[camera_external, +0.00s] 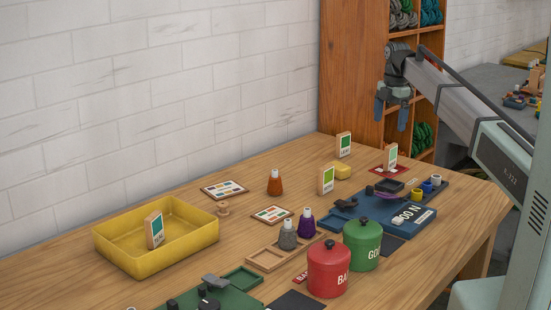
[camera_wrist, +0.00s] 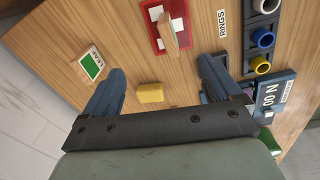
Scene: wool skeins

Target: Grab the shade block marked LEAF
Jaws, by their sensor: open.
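The block marked LEAF (camera_wrist: 90,65) is a light wooden block with a green panel on its face, at the left of the wrist view. It appears to be the upright block (camera_external: 343,145) near the wall at the back of the table. My gripper (camera_external: 391,117) hangs above the table's far end, fingers down, open and empty. In the wrist view my gripper (camera_wrist: 161,72) has the LEAF block outside its left finger, not between the fingers.
A similar block (camera_external: 390,156) stands on a red mat (camera_wrist: 184,46). Other blocks stand nearer (camera_external: 326,180) and in the yellow tray (camera_external: 205,236). A small yellow block (camera_wrist: 150,93) lies near LEAF.

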